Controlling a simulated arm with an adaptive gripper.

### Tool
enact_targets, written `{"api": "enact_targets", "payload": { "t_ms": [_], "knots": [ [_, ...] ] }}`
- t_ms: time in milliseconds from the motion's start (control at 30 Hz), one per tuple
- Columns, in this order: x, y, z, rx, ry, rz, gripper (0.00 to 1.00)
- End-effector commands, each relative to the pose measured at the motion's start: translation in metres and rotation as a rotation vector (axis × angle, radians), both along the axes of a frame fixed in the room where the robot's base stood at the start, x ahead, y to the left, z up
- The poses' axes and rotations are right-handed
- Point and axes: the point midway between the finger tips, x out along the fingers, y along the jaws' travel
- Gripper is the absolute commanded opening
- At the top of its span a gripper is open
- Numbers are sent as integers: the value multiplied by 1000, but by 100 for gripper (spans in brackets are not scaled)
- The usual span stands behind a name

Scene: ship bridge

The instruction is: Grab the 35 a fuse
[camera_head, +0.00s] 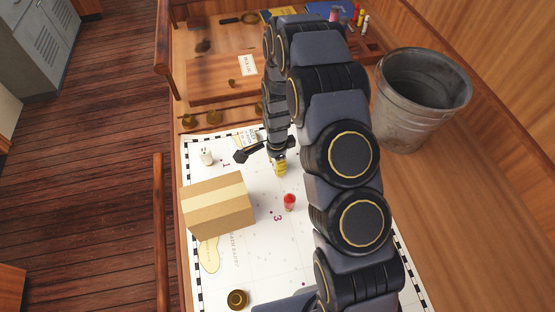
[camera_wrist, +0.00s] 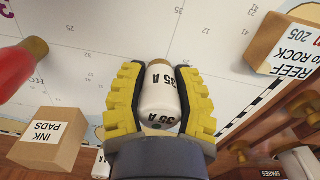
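The 35 A fuse is a white cylinder (camera_wrist: 160,103) with a brass-coloured end, seen in the wrist view with its "35 A" label upside down. It lies between the yellow-and-black fingers of my gripper (camera_wrist: 160,100), which appear closed against both its sides. In the head view my gripper (camera_head: 279,165) is low over the white chart, beyond the red fuse; the held fuse cannot be made out there. The red fuse (camera_head: 289,202) stands on the chart and shows at the left of the wrist view (camera_wrist: 18,70).
A white fuse (camera_head: 207,156) stands farther left. A labelled box (camera_wrist: 282,45) is at the wrist view's upper right. A metal bucket (camera_head: 420,97) stands right of my arm.

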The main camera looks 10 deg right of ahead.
Motion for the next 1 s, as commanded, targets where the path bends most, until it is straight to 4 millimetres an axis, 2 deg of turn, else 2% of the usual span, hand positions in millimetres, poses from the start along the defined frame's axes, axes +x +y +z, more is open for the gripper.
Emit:
{"api": "enact_targets", "payload": {
  "t_ms": [400, 567, 667, 1000],
  "knots": [
    [0, 0, 0, 0, 0, 1, 0],
    [1, 0, 7, -1, -1, 1, 0],
    [1, 0, 17, -1, -3, 1, 0],
    [1, -1, 79, -1, -5, 0, 0]
  ]
}}
